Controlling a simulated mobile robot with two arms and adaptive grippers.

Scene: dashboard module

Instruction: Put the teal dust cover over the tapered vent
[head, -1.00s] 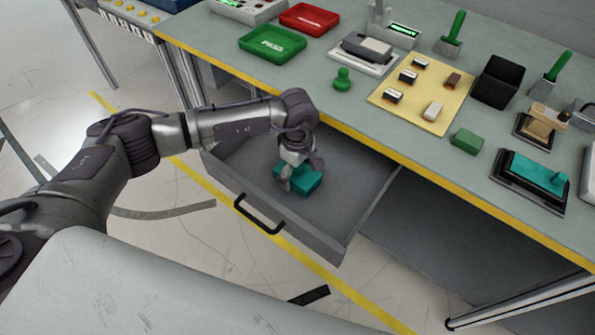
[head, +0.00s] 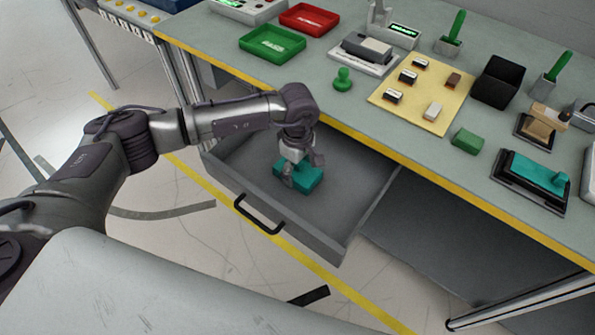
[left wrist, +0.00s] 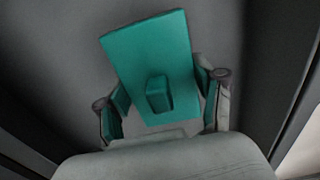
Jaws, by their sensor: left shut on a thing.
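The teal dust cover (head: 309,182) is in the open drawer, below the bench top. It is a boxy piece with a small raised knob on its face, seen close in the left wrist view (left wrist: 148,48). My left gripper (head: 302,173) points down into the drawer and is shut on the cover, with a finger on either side of it. I cannot tell whether the cover touches the drawer floor. My right gripper is not in view.
The drawer (head: 345,205) has raised walls and a black handle (head: 258,214). The bench's yellow front edge (head: 440,178) is above it.

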